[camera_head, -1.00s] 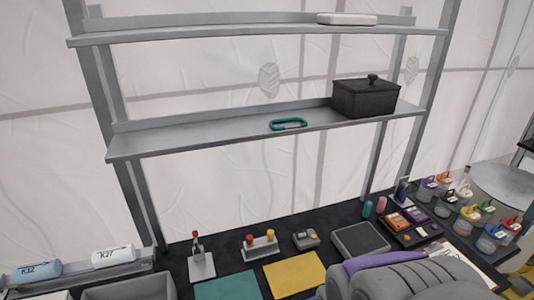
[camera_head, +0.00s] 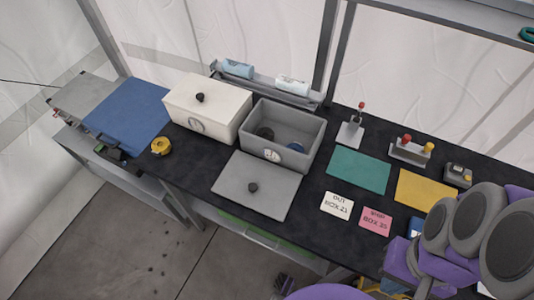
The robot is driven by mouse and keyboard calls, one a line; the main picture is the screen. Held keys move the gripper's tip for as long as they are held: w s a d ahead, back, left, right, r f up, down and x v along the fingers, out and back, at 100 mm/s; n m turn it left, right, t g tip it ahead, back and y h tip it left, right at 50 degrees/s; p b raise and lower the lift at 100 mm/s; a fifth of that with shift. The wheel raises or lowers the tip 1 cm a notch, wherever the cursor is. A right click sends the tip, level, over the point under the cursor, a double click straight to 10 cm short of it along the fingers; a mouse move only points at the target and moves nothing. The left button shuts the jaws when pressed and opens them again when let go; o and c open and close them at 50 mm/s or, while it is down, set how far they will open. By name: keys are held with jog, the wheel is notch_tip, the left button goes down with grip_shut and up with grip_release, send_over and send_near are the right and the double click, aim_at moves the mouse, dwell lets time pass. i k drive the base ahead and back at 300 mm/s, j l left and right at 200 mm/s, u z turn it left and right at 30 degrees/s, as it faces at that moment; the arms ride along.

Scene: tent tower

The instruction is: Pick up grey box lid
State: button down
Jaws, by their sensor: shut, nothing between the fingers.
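The grey box lid (camera_head: 236,193) lies flat on the black table top, a square plate with a round black knob in its middle. It rests in front of the open grey box (camera_head: 311,153), which has a white round label on its front and dark and blue round items inside. Parts of my grey and purple arm show at the lower right, well apart from the lid. My gripper's fingertips cannot be made out in this view.
A white lidded box (camera_head: 222,123) stands left of the grey box. A yellow tape measure (camera_head: 161,146) and a blue mat (camera_head: 128,116) lie further left. Green (camera_head: 357,170) and yellow (camera_head: 425,192) mats and two label cards lie to the right. Shelf posts rise behind.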

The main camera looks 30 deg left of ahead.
aim_at(266, 188)
jog(key=k+j+u, duration=0.1)
jog(key=u, duration=0.25)
jog(key=j+u, duration=0.35)
jog(key=k+j+u, duration=0.1)
jog(key=u, duration=0.3)
